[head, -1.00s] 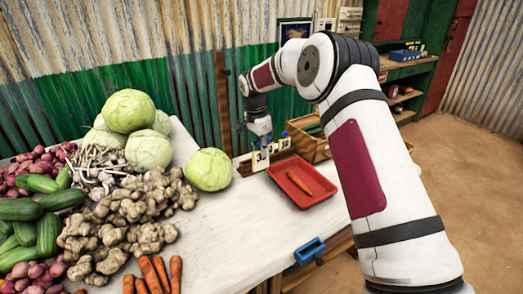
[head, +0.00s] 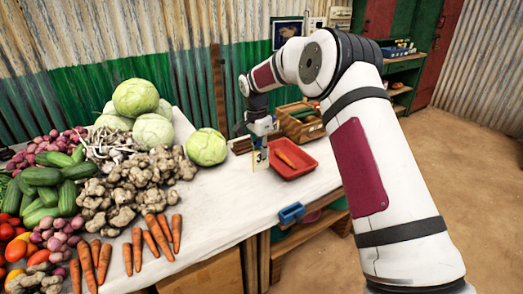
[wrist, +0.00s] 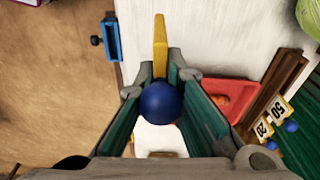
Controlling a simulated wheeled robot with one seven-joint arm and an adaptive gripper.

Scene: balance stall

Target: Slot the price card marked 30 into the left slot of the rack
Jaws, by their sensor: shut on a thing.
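My gripper (head: 262,142) is shut on the blue knob (wrist: 160,102) of a price card (head: 260,158) and holds it upright beside the red tray. A 3 shows on the card's face in the head view; the rest of its number is hard to read. In the wrist view a yellow strip of the held card (wrist: 160,45) sticks out beyond the knob. The wooden rack (wrist: 272,82) lies to the right in the wrist view, apart from my gripper. Cards marked 20 (wrist: 263,128) and 50 (wrist: 279,107) are beside it. The rack's slots cannot be made out.
The red tray (head: 313,157) with a carrot lies just right of the held card. A wooden crate (head: 300,124) stands behind it. A cabbage (head: 206,147) and heaped vegetables fill the left. A blue fitting (head: 291,213) sits at the table's front edge; the white tabletop (head: 225,205) between is clear.

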